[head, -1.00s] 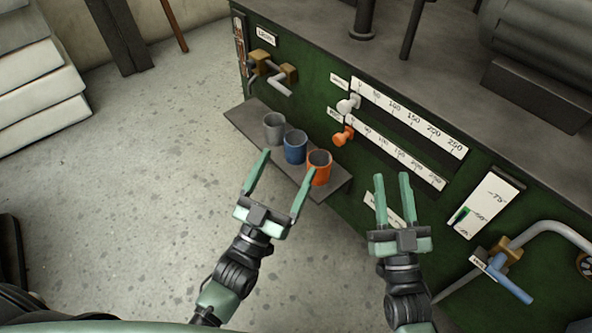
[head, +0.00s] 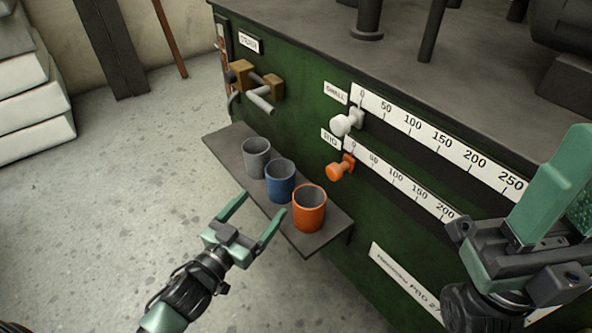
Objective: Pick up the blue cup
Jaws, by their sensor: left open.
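The blue cup (head: 280,183) stands upright on a narrow dark shelf (head: 318,240) on the front of a green machine. It is between a grey cup (head: 256,158) and an orange cup (head: 309,210). My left gripper (head: 263,204) is open and empty in front of the shelf, its fingers pointing toward the blue cup. Its right fingertip shows close to the blue and orange cups; I cannot tell whether it touches either. My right gripper (head: 568,150) is large at the right edge, its fingers overlapping, so its opening is unclear.
The machine front carries a white knob (head: 343,123) and an orange knob (head: 339,168) on scales, and a brass-and-grey handle (head: 257,87) at the left. Stacked white sheets (head: 35,100) stand far left. The floor left of the shelf is clear.

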